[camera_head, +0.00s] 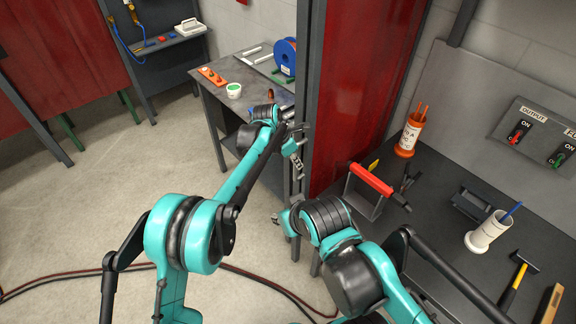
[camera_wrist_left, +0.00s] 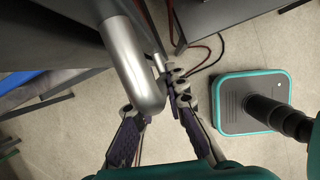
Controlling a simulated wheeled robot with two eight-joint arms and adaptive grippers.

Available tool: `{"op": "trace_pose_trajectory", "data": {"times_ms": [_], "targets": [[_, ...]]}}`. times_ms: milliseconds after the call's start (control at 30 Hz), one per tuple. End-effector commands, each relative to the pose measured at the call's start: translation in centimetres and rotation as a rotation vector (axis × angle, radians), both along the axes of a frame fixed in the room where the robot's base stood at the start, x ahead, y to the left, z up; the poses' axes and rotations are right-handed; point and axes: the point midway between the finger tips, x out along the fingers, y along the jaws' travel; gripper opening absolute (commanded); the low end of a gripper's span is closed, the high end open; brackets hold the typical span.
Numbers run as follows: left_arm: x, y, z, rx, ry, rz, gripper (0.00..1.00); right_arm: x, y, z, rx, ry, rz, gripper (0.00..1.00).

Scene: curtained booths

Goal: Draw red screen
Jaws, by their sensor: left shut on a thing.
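The red screen (camera_head: 362,90) hangs in a dark frame between two booths, at the middle of the head view. My left gripper (camera_head: 296,143) is at the dark post on the screen's left edge. In the left wrist view a thick silver handle (camera_wrist_left: 143,70) with a bent end runs between the fingers of my left gripper (camera_wrist_left: 158,112). The gripper is shut on this handle; the exact finger contact is partly hidden. My right gripper (camera_head: 284,222) is low in front of the post, mostly hidden behind its own wrist, so its opening does not show.
A left bench (camera_head: 228,72) holds a blue spool (camera_head: 286,56). Red cables (camera_head: 250,272) lie on the floor. Open floor lies at the left.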

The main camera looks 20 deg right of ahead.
Motion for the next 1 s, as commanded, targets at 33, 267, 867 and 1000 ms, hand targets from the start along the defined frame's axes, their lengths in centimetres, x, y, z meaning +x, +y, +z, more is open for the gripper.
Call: {"op": "trace_pose_trajectory", "data": {"times_ms": [33,267,867,1000], "targets": [[0.0,-0.3,0.0,-0.004,-0.002,-0.001,0.0,0.0,0.0,0.0,0.0,0.0,0.0,0.31],[0.1,-0.5,0.1,-0.006,-0.004,0.0,0.0,0.0,0.0,0.0,0.0,0.0,0.0,0.31],[0.1,-0.1,0.7,-0.003,-0.003,0.001,0.34,0.0,0.0,0.0,0.0,0.0,0.0,0.31],[0.0,0.8,2.7,-0.003,-0.003,0.002,0.34,0.0,0.0,0.0,0.0,0.0,0.0,0.31]]}}
